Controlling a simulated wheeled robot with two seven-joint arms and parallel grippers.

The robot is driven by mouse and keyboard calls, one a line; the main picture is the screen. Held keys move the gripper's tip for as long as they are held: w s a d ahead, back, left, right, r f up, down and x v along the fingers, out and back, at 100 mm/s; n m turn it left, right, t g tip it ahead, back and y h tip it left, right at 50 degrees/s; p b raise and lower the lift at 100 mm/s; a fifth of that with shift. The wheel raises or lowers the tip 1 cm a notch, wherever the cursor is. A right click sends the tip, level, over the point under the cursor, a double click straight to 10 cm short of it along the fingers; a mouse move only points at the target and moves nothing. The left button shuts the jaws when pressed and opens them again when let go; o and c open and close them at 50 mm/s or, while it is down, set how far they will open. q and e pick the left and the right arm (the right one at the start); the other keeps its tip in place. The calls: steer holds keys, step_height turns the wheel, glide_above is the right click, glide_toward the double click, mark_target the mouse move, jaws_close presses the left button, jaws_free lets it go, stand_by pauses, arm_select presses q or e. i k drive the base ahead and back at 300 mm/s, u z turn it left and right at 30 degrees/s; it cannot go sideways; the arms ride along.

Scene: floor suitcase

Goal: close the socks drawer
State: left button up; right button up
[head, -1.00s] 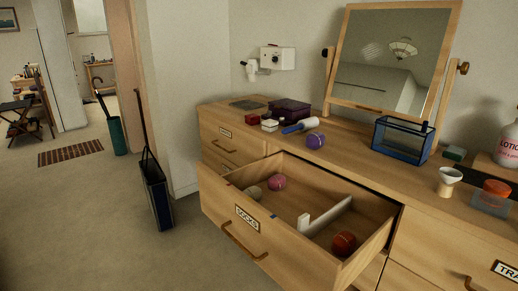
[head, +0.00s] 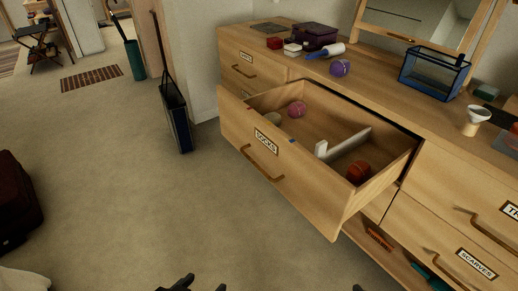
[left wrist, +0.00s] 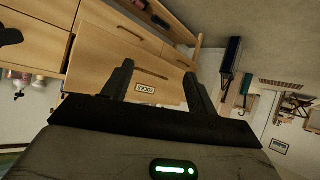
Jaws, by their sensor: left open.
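The socks drawer (head: 256,165), with a SOCKS label and a curved brown handle (head: 262,163) on its front, stands pulled well out of the wooden dresser. Inside are a pink ball, a pale ball, an orange-red ball (head: 358,172) and a white-ended divider (head: 343,144). My left gripper (head: 203,287) shows at the bottom edge, in front of the drawer and apart from it. In the left wrist view its open, empty fingers (left wrist: 157,78) point toward the drawer front (left wrist: 150,62). A dark tip at the head view's bottom edge, right of it, may be my right gripper; its jaws are hidden.
The scarves drawer (head: 465,257) is at lower right, beside a lower opening with coloured items. A dark upright case (head: 176,115) stands left of the dresser. A dark red bag (head: 14,200) lies at far left. The floor before the drawer is clear.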

mark_target(322, 192)
steer(key=z, duration=2.2)
steer(key=i, duration=0.8)
steer(key=u, duration=1.9)
